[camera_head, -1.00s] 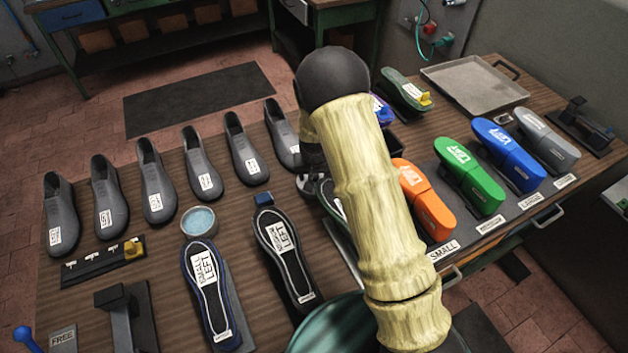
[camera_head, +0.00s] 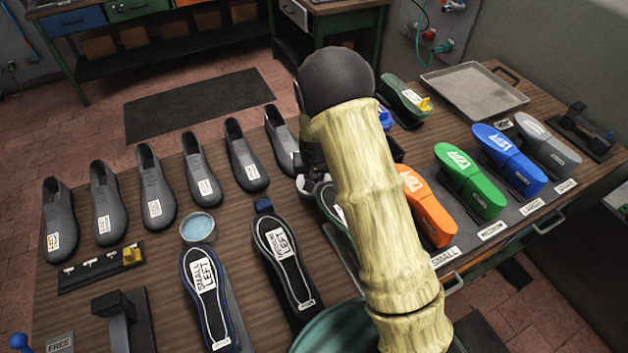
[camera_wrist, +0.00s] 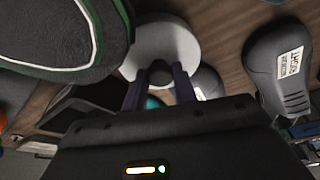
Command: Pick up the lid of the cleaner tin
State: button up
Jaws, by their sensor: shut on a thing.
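The cleaner tin (camera_head: 198,228) stands without its lid on the table, its pale blue contents showing, left of my arm in the head view. In the wrist view a round grey lid (camera_wrist: 178,38) with a dark knob is at my gripper (camera_wrist: 160,78). The two fingers are closed on either side of the knob. In the head view my arm hides most of the gripper and the lid, so the lid's height above the table cannot be told.
Grey shoes (camera_head: 105,200) stand in a row behind the tin. Sole plates (camera_head: 210,300) lie in front of it. Orange, green, blue and grey forms (camera_head: 470,180) stand at right, with a metal tray (camera_head: 475,88) behind. A dark sole (camera_wrist: 60,35) is close to the gripper in the wrist view.

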aim_at(314, 177)
notch_tip(314, 177, up, 16)
jog(key=b, duration=0.2)
jog(key=shift+b, duration=0.4)
jog(key=shift+f, duration=0.1)
